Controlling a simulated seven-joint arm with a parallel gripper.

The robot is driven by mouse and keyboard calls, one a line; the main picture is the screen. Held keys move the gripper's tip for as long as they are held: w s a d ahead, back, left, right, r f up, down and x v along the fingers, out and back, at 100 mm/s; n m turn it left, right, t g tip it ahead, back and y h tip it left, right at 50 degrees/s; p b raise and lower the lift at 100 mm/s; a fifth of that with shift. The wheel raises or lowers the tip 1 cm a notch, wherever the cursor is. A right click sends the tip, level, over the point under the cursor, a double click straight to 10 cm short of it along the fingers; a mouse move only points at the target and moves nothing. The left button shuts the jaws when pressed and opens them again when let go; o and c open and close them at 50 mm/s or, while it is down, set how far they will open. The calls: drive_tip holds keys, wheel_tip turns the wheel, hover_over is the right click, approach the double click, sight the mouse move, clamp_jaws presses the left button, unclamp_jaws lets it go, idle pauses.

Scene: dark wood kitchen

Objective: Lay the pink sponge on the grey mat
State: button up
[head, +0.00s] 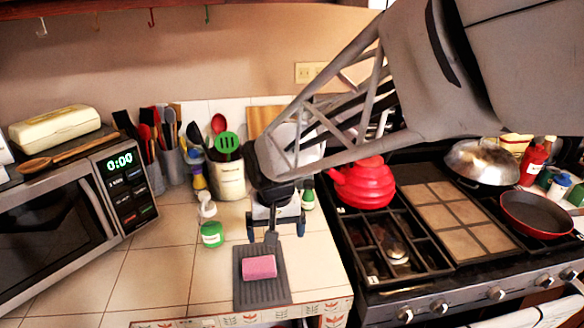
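The pink sponge (259,267) lies flat on the grey mat (263,294), a dark ribbed rectangle near the front edge of the tiled counter. The sponge is around the middle of the mat, with bare mat around it. My gripper (276,231) is behind the sponge in the picture, near the mat's far end. Its two fingers are spread apart and the gripper is open. It appears apart from the sponge. Its exact height above the counter is hard to tell.
A green-labelled bottle (212,234) stands left of the mat, with a microwave (75,215) farther left. A utensil crock (229,180) stands behind. The stove (385,245) with a red kettle (364,185) is right.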

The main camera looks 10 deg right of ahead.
drive_tip(key=s+d+r+t, duration=0.1)
drive_tip(key=s+d+r, duration=0.2)
drive_tip(key=s+d, duration=0.3)
drive_tip(key=s+d+r+t, duration=0.1)
drive_tip(key=s+d+r, duration=0.3)
drive_tip(key=s+d, duration=0.3)
drive_tip(key=shift+s+d, duration=0.15)
drive_tip(key=shift+s, duration=1.9)
